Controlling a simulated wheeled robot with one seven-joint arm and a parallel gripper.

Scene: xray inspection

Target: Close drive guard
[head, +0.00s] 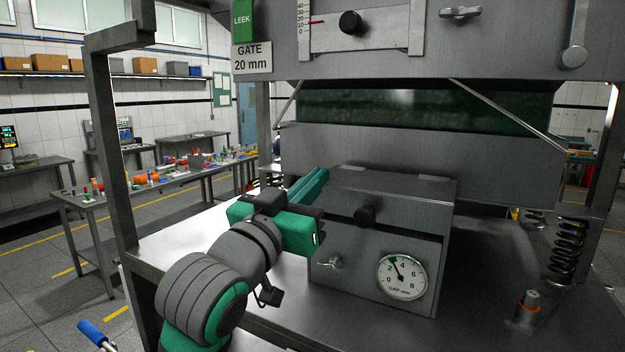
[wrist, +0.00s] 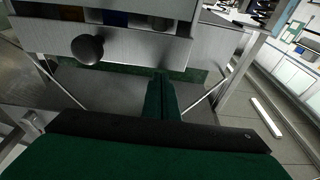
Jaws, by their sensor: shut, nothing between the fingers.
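The grey metal drive guard appears to be the box housing (head: 400,212) at the centre of the head view, with a dark round knob (head: 366,214) on its front lip. The lip sits over a front panel with a wing latch (head: 329,263) and a round gauge (head: 401,277). A dark gap shows under the lip at the right; I cannot tell whether it is fully closed. My gripper (head: 322,176) is shut and empty, its green fingers beside the guard's upper left edge; I cannot tell whether they touch. The fingers also show in the wrist view (wrist: 161,85).
The machine's upper panel (head: 420,65) hangs above, with a gate scale and knob (head: 351,23). A steel post (head: 105,130) stands at left, a coil spring (head: 567,250) at right. In the wrist view, a round dark knob (wrist: 87,49) sits on a steel panel.

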